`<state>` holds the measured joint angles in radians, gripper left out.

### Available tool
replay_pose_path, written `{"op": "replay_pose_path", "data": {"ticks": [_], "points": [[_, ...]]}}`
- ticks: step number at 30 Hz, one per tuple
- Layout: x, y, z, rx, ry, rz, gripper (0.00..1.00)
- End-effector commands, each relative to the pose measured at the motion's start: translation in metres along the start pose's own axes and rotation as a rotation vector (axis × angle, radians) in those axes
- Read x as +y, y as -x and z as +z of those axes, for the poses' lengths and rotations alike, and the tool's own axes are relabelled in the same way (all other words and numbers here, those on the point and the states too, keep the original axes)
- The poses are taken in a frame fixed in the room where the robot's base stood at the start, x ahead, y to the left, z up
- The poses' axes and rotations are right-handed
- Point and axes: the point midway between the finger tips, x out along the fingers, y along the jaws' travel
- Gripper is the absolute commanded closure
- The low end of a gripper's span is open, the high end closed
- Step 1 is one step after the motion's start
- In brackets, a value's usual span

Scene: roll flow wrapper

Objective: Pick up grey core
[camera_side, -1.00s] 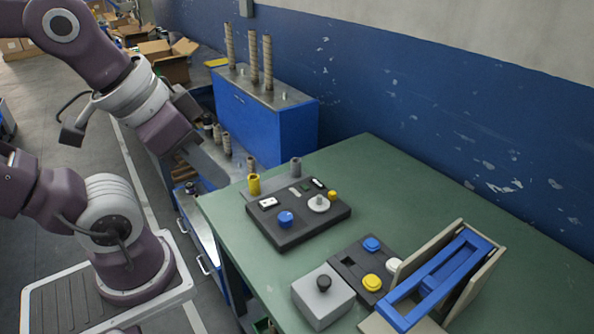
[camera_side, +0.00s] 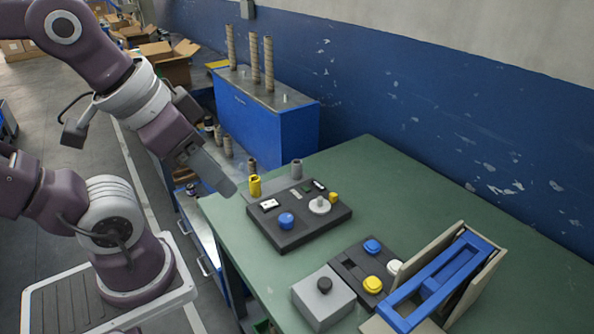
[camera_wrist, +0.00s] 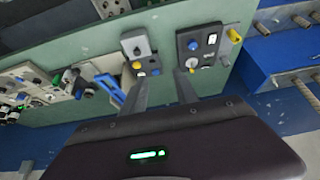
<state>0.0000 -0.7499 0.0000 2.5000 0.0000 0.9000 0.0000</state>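The black panel (camera_side: 295,238) with knobs lies in front. A blue cabinet (camera_side: 265,130) stands behind. The table's back right is clear.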

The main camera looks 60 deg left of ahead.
Motion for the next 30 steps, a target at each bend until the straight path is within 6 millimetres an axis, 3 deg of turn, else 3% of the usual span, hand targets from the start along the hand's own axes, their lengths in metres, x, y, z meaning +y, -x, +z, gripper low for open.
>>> {"op": "replay_pose_path", "data": {"ticks": [1,3,12,14,17,20,23,24,27,30], "points": [[0.000,0.000,0.000,0.000,0.000,0.000,0.53],[0.000,0.000,0.000,0.000,0.000,0.000,0.42],[-0.001,0.000,-0.004,-0.002,0.009,-0.001,0.42],[-0.004,-0.003,-0.018,-0.012,0.045,-0.003,0.42],[-0.019,-0.019,-0.067,-0.038,0.177,-0.020,0.42],[-0.051,-0.057,-0.129,-0.064,0.360,-0.064,0.42],[-0.098,-0.116,-0.180,-0.082,0.540,-0.135,0.42],[-0.120,-0.145,-0.194,-0.088,0.610,-0.171,0.42],[-0.178,-0.222,-0.212,-0.097,0.759,-0.269,0.42],[-0.229,-0.291,-0.209,-0.096,0.862,-0.357,0.42]]}}
